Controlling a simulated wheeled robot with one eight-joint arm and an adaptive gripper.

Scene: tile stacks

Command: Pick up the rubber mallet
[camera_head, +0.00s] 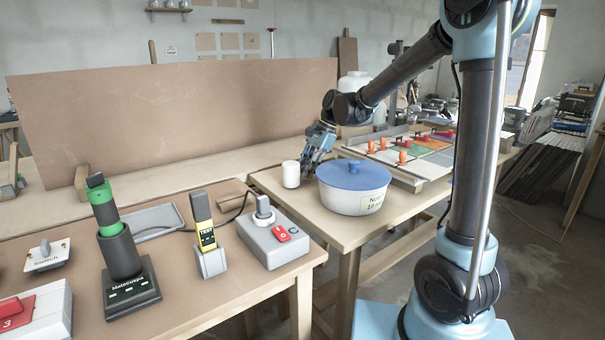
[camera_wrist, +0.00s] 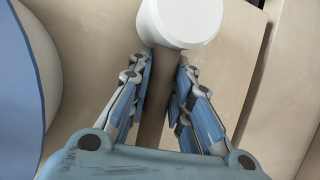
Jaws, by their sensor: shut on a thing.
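The rubber mallet has a white head (camera_wrist: 181,20) and a brown handle (camera_wrist: 156,92) in the wrist view. Its white head (camera_head: 291,174) also shows in the head view, at the left side of the wooden table, left of the blue-lidded tub. My gripper (camera_wrist: 164,88) is shut on the handle, just behind the head, with a blue-padded finger on each side. In the head view my gripper (camera_head: 316,150) is behind the tub and beside the mallet head. The handle is hidden there. I cannot tell whether the mallet touches the table.
The white tub with a blue lid (camera_head: 354,187) stands close on the right. Tiles and orange-handled clamps (camera_head: 403,157) lie beyond it. A workbench (camera_head: 190,290) at the left carries a multimeter (camera_head: 206,238), a grey box (camera_head: 272,240) and a green-black tool (camera_head: 104,205).

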